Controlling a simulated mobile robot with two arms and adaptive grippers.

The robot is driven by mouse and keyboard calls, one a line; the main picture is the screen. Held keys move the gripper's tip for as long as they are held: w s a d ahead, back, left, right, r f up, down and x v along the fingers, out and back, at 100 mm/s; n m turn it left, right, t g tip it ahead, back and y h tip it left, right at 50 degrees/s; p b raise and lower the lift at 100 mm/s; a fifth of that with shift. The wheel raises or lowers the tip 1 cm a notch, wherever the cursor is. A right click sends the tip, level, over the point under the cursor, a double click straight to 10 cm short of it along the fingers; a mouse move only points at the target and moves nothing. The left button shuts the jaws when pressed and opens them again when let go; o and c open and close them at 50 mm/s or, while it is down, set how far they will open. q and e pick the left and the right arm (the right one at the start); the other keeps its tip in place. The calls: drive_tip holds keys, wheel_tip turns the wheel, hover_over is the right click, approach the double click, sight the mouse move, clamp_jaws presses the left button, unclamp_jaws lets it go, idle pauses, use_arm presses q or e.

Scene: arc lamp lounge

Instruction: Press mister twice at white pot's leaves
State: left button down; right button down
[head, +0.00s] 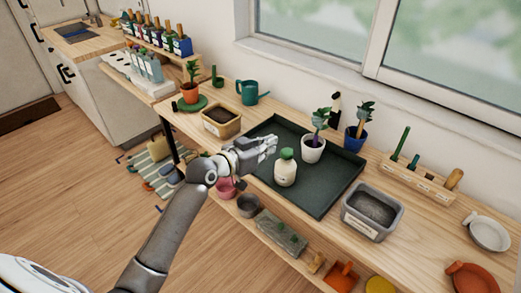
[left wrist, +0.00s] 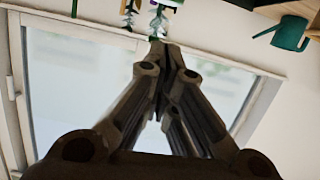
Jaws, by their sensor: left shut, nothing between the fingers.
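The mister (head: 286,172), a cream bottle with a green top, stands upright on the dark green tray (head: 335,183). The white pot (head: 313,152) stands behind it to the right, with green and purple leaves (head: 320,120) above. My left gripper (head: 270,145) is shut and empty above the tray, behind and left of the mister, apart from it as far as I can tell. In the left wrist view the shut fingers (left wrist: 163,50) fill the middle; leaves (left wrist: 158,22) show past their tips, and I cannot tell which plant's. My right gripper is out of view.
A blue pot (head: 355,138) with a plant stands behind the tray. A teal watering can (head: 249,92) and a wooden box of soil (head: 221,122) are to the left. A grey bin (head: 372,211) and a wooden tool rack (head: 420,180) are to the right. The tray's front is clear.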

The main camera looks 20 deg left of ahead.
use_arm(q)
drive_tip(key=shift+v, duration=1.65)
drive_tip(key=shift+w+f, duration=0.1)
drive_tip(key=s+a+f+n+g+y, duration=0.1)
drive_tip(key=s+a+f+g+y, duration=0.1)
drive_tip(key=f, duration=0.9)
drive_tip(key=s+a+f+n+g+y, duration=0.1)
drive_tip(key=f, duration=1.1)
drive_tip(key=s+f+g+y, duration=0.1)
drive_tip(key=s+f+g, duration=0.1)
drive_tip(key=s+f, duration=0.45)
drive_tip(key=s+f+g, duration=0.1)
drive_tip(key=s+f, duration=0.3)
drive_tip(key=f, duration=0.6)
drive_tip(key=s+d+f+g, duration=0.1)
drive_tip(key=s+f, duration=0.5)
drive_tip(key=s, duration=0.6)
drive_tip(key=s+d+f+g+y, duration=0.1)
drive_tip(key=s+f+g, duration=0.2)
drive_tip(key=s+f, duration=0.4)
drive_tip(key=s+f+m+g, duration=0.1)
drive_tip(key=s+f+g, duration=0.2)
drive_tip(key=s, duration=1.5)
wheel_tip(320, 180, down, 4)
drive_tip(key=shift+s+d+f, duration=0.25)
drive_tip(key=shift+s+d, duration=0.05)
drive_tip(key=shift+d, duration=0.1)
